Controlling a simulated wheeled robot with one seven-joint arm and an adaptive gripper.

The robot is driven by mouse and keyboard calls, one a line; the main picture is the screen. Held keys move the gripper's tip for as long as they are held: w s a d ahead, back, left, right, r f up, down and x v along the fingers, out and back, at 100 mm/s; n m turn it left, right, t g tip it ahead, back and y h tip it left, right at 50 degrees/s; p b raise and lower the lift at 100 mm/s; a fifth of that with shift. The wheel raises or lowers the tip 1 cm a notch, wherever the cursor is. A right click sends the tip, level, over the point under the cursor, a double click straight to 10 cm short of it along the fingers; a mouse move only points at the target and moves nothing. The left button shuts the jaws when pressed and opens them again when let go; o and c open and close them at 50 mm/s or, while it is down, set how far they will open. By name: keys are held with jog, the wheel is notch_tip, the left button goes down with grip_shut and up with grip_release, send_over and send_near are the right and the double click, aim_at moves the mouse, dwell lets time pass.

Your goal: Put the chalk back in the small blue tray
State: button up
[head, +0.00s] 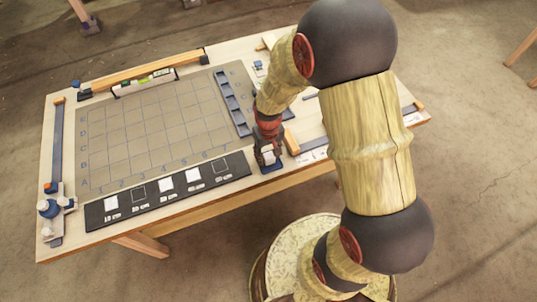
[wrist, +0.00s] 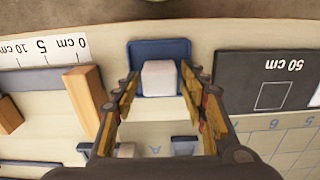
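The small blue tray (wrist: 140,52) lies at the table's near edge, and in the head view (head: 272,170) it is under my gripper. The chalk (wrist: 160,77), a pale whitish block, sits in the tray in the wrist view, toward the side nearer my gripper. A bit of white between the fingers in the head view (head: 268,157) looks like the chalk. My gripper (wrist: 160,78) points down over the tray, with one finger on each side of the chalk. Gaps show between both fingers and the block, so it is open. The chalk's underside is hidden.
A dark strip with white squares (head: 166,191) lies beside the tray. A wooden block (wrist: 83,92) and a white ruler (wrist: 40,48) are on the other side. The gridded mat (head: 150,125) and a long blue compartment rack (head: 232,104) lie behind.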

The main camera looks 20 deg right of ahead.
jog(key=shift+o, duration=0.2)
notch_tip(320, 180, up, 12)
jog(key=p, duration=0.3)
notch_tip(320, 180, up, 15)
jog(key=t, duration=0.3)
send_over(269, 154)
jog(key=s, duration=0.5)
jog(key=s+r+t, duration=0.2)
jog(key=s+r, duration=0.7)
jog(key=shift+s+r+t, duration=0.3)
jog(key=shift+a, duration=0.1)
notch_tip(269, 154, down, 4)
jog(key=b, duration=0.4)
jog(key=shift+r, duration=0.15)
